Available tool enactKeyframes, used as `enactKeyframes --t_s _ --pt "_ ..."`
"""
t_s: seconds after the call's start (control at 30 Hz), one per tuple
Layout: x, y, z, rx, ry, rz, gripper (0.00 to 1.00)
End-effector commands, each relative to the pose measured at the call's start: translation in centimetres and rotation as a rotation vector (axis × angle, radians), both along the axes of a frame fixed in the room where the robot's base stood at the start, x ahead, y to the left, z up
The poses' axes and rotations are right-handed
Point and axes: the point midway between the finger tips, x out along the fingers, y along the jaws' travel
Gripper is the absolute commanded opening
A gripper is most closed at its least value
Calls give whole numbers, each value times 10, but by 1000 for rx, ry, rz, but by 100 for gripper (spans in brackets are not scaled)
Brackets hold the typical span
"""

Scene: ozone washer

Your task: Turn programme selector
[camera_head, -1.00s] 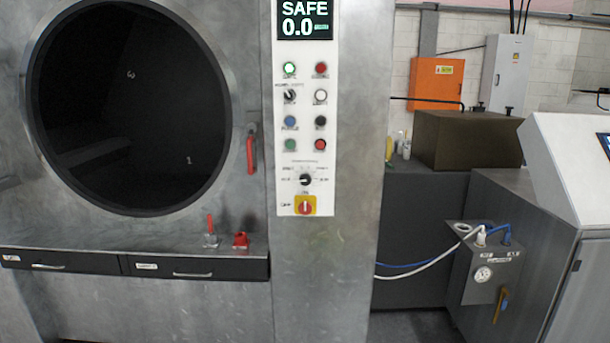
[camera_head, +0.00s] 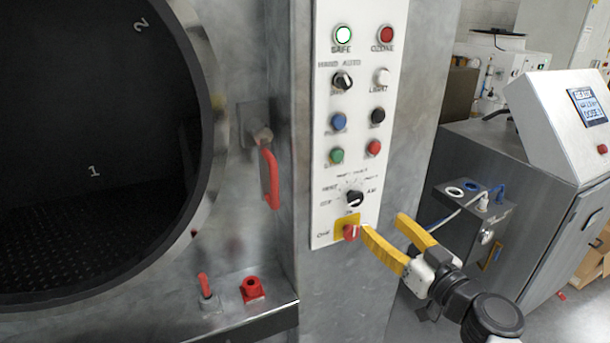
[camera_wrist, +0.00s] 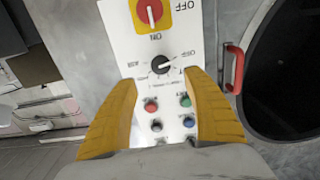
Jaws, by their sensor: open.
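The programme selector (camera_head: 355,198) is a round black knob with a light pointer mark, low on the white control panel (camera_head: 368,60). Printed position labels surround it. In the wrist view the selector (camera_wrist: 161,65), seen upside down, lies between and just beyond my fingertips. My gripper (camera_head: 384,224) has two yellow fingers, spread apart and empty. In the head view the fingers are at the panel's lower right, beside the selector and the red switch. I see no contact with the knob. My gripper also fills the lower wrist view (camera_wrist: 162,80).
A red rotary switch on a yellow plate (camera_head: 350,232) sits right below the selector. Several buttons and a HAND/AUTO knob (camera_head: 342,81) are above it. A red door handle (camera_head: 269,178) juts out left. A grey cabinet with a screen (camera_head: 588,105) stands right.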

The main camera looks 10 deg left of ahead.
Motion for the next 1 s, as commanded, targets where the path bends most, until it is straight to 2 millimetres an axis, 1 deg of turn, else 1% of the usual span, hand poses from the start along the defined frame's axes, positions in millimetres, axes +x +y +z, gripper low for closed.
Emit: enactKeyframes --t_s 0.07,0.17,0.27,0.5,0.6,0.7,0.8,1.0 --pt "2 0 1 3 -10 -4 59" --pt "10 5 1 3 -14 -2 59" --pt "24 16 0 3 -12 0 59" --pt "64 42 -1 3 -12 -1 59" --pt "77 51 0 3 -11 -1 59" --pt "85 56 0 3 -11 -3 59" --pt "89 59 1 3 -11 -2 59" --pt "90 60 1 3 -11 -3 59"
